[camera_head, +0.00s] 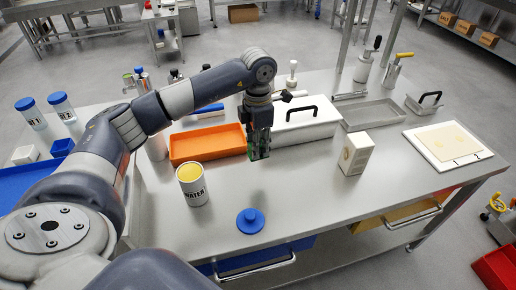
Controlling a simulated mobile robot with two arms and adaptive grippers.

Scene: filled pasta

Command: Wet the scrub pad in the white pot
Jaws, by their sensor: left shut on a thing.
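The white pot (193,188), marked WATER, stands upright and open on the steel table at the left of centre. Its inside shows yellow. My left gripper (259,153) points down above the table, to the right of the pot and apart from it. It is shut on a small dark green thing, which looks like the scrub pad; the fingers hide most of it. My right gripper is out of view.
A blue round lid (250,221) lies in front of the pot. An orange tray (208,146) and a white lidded box (305,123) stand behind. A white carton (355,154) and a white board (447,146) are to the right.

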